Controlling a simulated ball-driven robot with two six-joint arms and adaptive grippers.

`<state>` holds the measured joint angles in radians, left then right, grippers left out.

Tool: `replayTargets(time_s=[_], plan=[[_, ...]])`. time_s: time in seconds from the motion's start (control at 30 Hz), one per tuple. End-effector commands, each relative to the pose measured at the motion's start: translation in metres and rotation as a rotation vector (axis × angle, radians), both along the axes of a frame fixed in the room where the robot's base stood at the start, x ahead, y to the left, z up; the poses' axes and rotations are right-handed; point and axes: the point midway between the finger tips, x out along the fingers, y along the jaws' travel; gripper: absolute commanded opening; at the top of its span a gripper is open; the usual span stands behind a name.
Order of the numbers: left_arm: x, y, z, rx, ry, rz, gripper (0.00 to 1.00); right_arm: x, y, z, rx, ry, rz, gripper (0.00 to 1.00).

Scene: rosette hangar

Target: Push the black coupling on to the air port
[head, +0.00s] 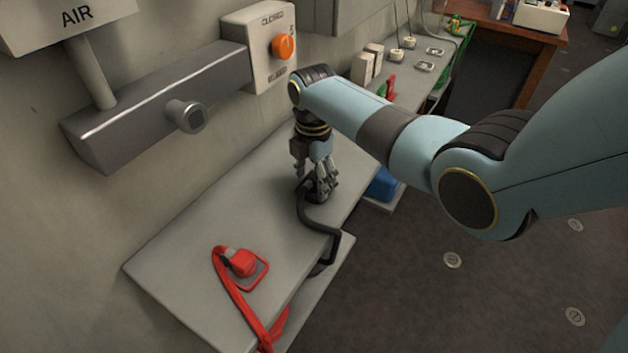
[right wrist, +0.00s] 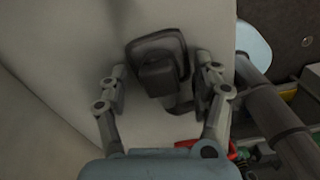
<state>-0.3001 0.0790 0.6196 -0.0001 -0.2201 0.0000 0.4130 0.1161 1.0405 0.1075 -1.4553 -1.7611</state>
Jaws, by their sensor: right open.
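The black coupling (right wrist: 158,75) lies on the grey shelf (head: 190,245), with its black hose (head: 325,228) running over the shelf's front edge. My right gripper (head: 320,188) points down over the coupling and mostly hides it in the head view. In the right wrist view the open fingers of the right gripper (right wrist: 163,82) stand on either side of the coupling, with gaps visible. The air port (head: 190,116) is a short round grey stub on the wall manifold (head: 150,105), below the AIR sign (head: 76,17). Nothing is on the port. My left gripper is not in view.
A red coupling (head: 243,263) with a red hose (head: 232,292) lies at the shelf's near end. A box with an orange knob (head: 283,46) is on the wall right of the manifold. A blue object (head: 383,185) sits beyond the shelf. The space before the port is clear.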

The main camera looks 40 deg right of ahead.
Motion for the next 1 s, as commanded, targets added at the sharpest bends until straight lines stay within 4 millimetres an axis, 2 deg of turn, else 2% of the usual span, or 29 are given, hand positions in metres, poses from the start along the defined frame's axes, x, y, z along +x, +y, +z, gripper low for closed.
replayTargets(time_s=[0.37,0.8,1.0], plan=[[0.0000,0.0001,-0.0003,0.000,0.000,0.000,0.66,-0.0001,0.0000,-0.0035,-0.001,0.000,0.000,0.66],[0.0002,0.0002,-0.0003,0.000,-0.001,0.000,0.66,-0.0003,-0.0002,-0.0035,-0.001,0.000,0.000,0.10],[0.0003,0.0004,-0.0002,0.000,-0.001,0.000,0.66,-0.0001,-0.0003,-0.0031,-0.001,0.000,0.000,0.10]])
